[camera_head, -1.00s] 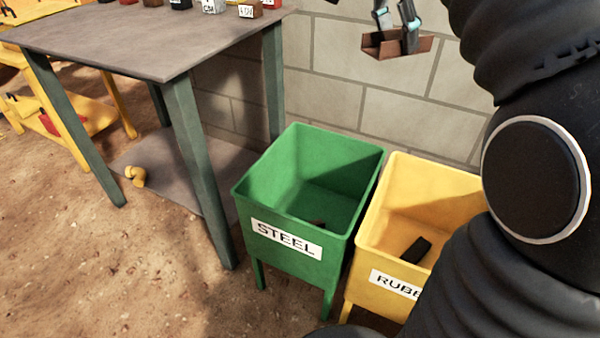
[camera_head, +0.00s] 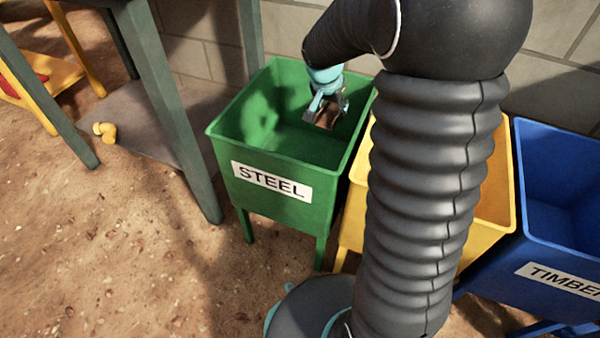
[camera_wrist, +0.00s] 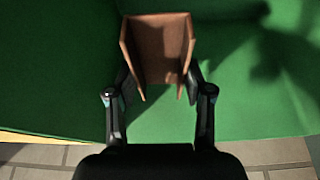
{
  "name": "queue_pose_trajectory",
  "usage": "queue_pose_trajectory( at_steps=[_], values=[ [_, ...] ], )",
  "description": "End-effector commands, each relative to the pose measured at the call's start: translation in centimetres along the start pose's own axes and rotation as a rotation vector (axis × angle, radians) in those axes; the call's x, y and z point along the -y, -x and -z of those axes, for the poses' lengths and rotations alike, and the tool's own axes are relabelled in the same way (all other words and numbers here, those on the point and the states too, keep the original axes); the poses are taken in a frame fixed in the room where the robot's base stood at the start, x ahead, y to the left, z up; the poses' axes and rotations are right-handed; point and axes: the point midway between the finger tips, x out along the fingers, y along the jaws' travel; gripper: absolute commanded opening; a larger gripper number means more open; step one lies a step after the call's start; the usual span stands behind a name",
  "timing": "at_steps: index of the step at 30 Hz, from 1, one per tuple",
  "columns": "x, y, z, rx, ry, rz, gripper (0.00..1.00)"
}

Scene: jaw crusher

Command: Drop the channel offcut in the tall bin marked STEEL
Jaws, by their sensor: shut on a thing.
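The channel offcut (camera_head: 326,117) is a short rusty-brown U-shaped piece. My gripper (camera_head: 328,108) is shut on it, over the right part of the green bin's opening. The wrist view shows the offcut (camera_wrist: 160,48) between the two fingers of my gripper (camera_wrist: 160,85), its two side walls pointing toward the camera, with green bin walls and floor behind it. The tall green bin (camera_head: 238,140) stands on legs and carries a white STEEL label (camera_head: 271,182) on its front. How deep the offcut hangs inside the bin is hard to tell.
A yellow bin (camera_head: 500,190) stands right of the green one, partly hidden by my arm. A blue bin marked TIMBER (camera_head: 560,205) is further right. A table leg (camera_head: 165,100) stands close on the left. A block wall (camera_head: 200,55) is behind.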

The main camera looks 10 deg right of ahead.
Motion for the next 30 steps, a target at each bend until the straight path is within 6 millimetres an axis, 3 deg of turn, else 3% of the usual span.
queue_pose_trajectory(
  at_steps=[1,3,10,24,30],
  values=[
    [0.0,-1.8,-1.1,0.001,0.021,0.007,0.00],
    [0.0,-3.2,-2.0,0.001,0.042,0.016,0.00],
    [1.0,-5.2,-3.4,-0.002,0.072,0.031,0.00],
    [9.6,-9.6,-6.4,-0.003,0.073,0.031,0.00],
    [11.5,-10.5,-7.0,-0.003,0.069,0.030,0.00]
  ],
)
